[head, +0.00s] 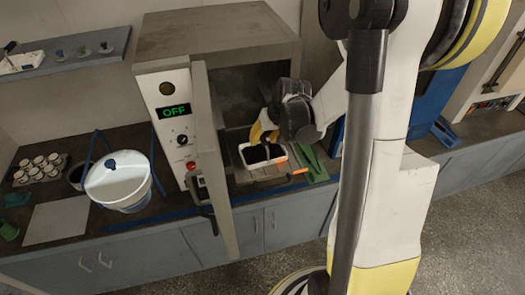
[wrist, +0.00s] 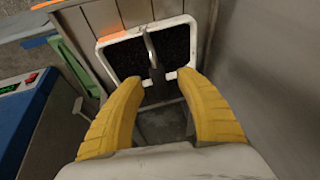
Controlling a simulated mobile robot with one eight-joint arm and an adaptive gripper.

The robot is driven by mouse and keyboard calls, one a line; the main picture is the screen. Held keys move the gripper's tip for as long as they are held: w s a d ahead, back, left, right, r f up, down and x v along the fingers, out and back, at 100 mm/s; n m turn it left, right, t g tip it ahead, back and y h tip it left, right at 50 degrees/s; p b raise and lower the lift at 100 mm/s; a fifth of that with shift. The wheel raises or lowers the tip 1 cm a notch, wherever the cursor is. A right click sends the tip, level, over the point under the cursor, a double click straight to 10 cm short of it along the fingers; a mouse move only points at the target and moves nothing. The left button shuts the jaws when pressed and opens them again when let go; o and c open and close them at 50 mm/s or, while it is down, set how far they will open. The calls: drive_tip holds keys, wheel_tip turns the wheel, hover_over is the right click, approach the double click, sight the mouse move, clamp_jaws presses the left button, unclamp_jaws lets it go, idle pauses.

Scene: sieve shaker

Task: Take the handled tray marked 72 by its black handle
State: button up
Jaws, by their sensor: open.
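A white-rimmed tray (wrist: 105,42) with dark grainy contents lies beyond my fingertips in the wrist view. It also shows in the head view at the open oven's mouth (head: 243,158). A dark handle (wrist: 151,52) runs across the tray's middle and reaches toward the space between my fingers. My gripper (wrist: 160,82) has its two yellow fingers spread, one on each side of the handle's near end. Whether they touch it, I cannot tell. In the head view my gripper (head: 262,132) is at the tray's far side. No mark 72 is readable.
The oven (head: 215,45) reads OFF, and its open door (head: 215,160) stands left of the tray. An orange-tipped part (head: 299,171) and a green item (head: 314,160) lie to the right. A white lidded bucket (head: 118,182) stands on the left counter.

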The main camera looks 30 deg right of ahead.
drive_tip(key=shift+w+f, duration=0.25)
drive_tip(key=shift+f, duration=0.25)
drive_tip(key=shift+s, duration=0.1)
clamp_jaws()
drive_tip(key=shift+r, duration=0.1)
